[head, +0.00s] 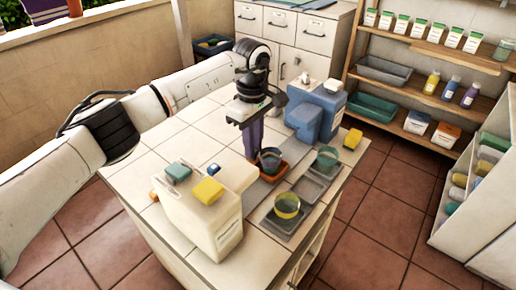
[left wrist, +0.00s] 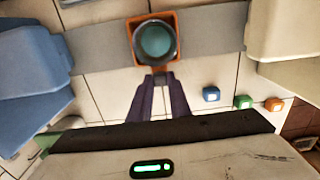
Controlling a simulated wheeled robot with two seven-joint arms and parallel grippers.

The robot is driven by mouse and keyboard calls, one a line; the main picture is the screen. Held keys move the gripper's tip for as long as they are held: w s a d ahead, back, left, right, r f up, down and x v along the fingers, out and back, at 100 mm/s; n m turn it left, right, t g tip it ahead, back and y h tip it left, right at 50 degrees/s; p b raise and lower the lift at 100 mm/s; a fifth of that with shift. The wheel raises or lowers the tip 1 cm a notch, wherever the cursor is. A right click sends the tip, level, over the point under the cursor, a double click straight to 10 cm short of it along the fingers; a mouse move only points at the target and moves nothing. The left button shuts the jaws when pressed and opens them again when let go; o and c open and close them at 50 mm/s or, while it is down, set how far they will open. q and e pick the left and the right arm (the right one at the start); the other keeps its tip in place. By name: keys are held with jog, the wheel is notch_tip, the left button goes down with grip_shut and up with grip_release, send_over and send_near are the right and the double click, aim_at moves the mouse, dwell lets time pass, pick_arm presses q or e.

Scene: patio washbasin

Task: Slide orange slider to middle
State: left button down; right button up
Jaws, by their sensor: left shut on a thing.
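The orange slider (head: 272,177) is a square orange tray on a grey track strip (head: 259,190) on the tiled counter. A round dark-rimmed cup with teal inside (left wrist: 155,40) sits in it. In the left wrist view the slider (left wrist: 177,47) stands on the grey track (left wrist: 214,34), with bare track on both sides. My left gripper (left wrist: 158,80) points down at the slider's near edge and is shut on a small part there, probably its tab. In the head view its fingertips (head: 252,157) partly hide the slider's left side. My right gripper is not in view.
A cream block (head: 205,225) with sponges on top stands at one track end, a blue block (head: 312,118) at the other. Grey trays with a yellow bowl (head: 287,206) and a green bowl (head: 327,157) lie right of the slider. Small cubes (left wrist: 211,94) lie near the gripper.

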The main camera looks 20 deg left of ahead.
pick_arm(q)
jog(key=c, duration=1.6)
grip_release()
jog(key=shift+c, duration=0.2)
notch_tip(320, 180, up, 10)
jog(key=shift+r+b, duration=0.2)
jog(key=shift+b, duration=0.1)
